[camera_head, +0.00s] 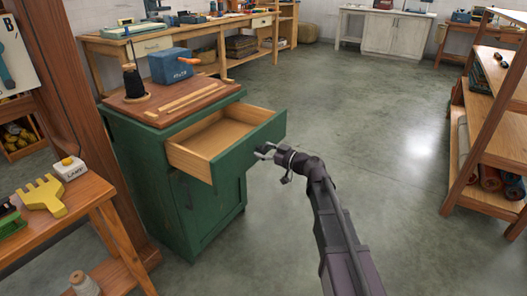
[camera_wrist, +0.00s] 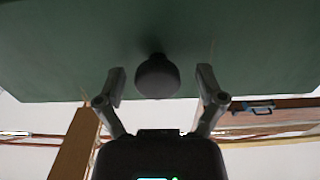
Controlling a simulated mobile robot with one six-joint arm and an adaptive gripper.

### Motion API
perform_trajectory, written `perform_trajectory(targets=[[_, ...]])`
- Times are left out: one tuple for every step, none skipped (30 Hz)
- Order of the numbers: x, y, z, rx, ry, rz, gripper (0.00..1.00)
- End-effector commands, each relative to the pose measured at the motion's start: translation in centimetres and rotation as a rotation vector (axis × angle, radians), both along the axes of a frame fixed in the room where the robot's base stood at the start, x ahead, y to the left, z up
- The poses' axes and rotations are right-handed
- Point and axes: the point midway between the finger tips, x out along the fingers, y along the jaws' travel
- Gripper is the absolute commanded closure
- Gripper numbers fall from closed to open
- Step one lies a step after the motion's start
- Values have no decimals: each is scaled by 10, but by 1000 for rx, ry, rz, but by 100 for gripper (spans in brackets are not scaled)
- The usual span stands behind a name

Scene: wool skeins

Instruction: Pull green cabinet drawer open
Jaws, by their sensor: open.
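The green cabinet (camera_head: 212,205) stands left of the middle in the head view, with a wooden top. Its upper drawer (camera_head: 214,140) is pulled well out, and its bare wooden inside shows empty. My gripper (camera_head: 264,152) is at the front of the drawer, near its right end in the head view. In the wrist view the dark round knob (camera_wrist: 157,76) on the green drawer front (camera_wrist: 60,50) lies between the two fingers of my gripper (camera_wrist: 160,84). The fingers are open, with a gap on each side of the knob.
A blue box (camera_head: 172,66) and a dark spool (camera_head: 133,82) stand on the cabinet top. A wooden table (camera_head: 75,215) is at the near left, and shelves (camera_head: 490,130) stand at the right. The grey floor (camera_head: 370,130) between is clear.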

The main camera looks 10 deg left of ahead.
Motion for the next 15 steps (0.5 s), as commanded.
perform_trajectory(targets=[[0,0,0,0,0,0,12],[0,0,0,0,0,0,12],[0,0,0,0,0,-1,12],[0,-1,0,0,0,-1,12],[0,-1,0,0,0,-1,12],[-1,-2,0,0,0,-1,12],[-1,-3,0,0,0,-2,12],[-2,-4,0,0,0,-2,12],[-2,-6,0,0,0,-2,12],[-3,-8,0,0,0,-3,12],[-4,-10,0,0,0,-3,12],[-6,-14,0,0,0,-2,12],[-8,-16,0,0,0,-2,12],[-10,-19,0,0,0,-2,12],[-12,-24,0,0,0,-2,12]])
